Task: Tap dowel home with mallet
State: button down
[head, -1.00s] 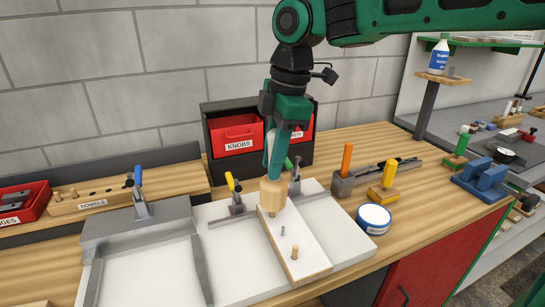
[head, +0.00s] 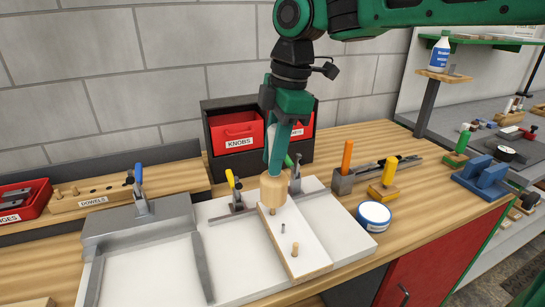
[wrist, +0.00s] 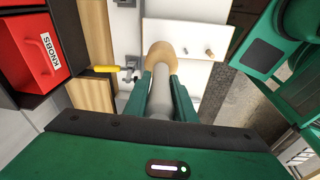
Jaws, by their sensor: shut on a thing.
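My gripper (head: 279,153) is shut on the mallet's pale handle and points down over the fixture. The mallet's round wooden head (head: 273,191) hangs below the fingers, over the back end of the white board (head: 307,252); it also shows in the wrist view (wrist: 161,56). A wooden dowel (head: 295,249) stands upright near the board's front end, and a thinner grey pin (head: 282,228) stands behind it. The dowel also shows in the wrist view (wrist: 209,53).
Toggle clamps with a yellow handle (head: 232,184) and a blue handle (head: 140,185) stand close by. A dowel rack (head: 92,199) is at left, red bins (head: 237,131) behind. A round tin (head: 374,216) sits right of the fixture.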

aim_at(275, 127)
jog(key=shift+r, duration=0.1)
jog(key=shift+s+r, duration=0.15)
jog(key=shift+r, duration=2.3)
